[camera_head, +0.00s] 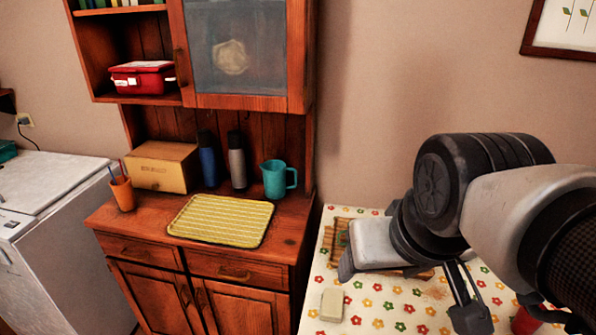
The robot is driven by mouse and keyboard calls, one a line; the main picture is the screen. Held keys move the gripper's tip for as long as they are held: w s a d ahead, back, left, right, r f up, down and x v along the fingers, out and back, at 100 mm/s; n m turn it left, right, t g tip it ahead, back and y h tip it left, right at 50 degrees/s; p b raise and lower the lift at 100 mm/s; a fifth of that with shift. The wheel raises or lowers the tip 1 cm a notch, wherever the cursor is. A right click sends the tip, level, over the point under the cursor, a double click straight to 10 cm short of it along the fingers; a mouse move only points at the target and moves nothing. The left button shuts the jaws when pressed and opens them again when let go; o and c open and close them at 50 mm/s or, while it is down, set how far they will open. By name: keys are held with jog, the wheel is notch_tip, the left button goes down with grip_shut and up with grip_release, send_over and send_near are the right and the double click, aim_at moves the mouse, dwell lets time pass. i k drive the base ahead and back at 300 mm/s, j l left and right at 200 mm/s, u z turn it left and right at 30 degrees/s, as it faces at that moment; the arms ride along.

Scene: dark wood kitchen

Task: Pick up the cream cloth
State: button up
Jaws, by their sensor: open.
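A small cream, rounded rectangular item (331,305), which looks like the folded cream cloth, lies on the flower-patterned table (375,318) near its left edge. My gripper (408,290) is open over the table, to the right of and above the cream item, and apart from it. One dark fingertip shows at its left and another finger at its right.
A brown wooden item (341,240) lies at the table's back, partly hidden by my gripper. A red thing (525,322) stands at lower right. The wooden cabinet (270,262) to the left holds a yellow mat (221,220), teal jug (275,179), two bottles, a box and an orange cup.

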aim_at(333, 300)
jog(key=j+z, duration=0.2)
jog(key=z, duration=0.15)
jog(key=i+j+z, duration=0.1)
jog(key=j+z, duration=0.35)
jog(key=z, duration=0.25)
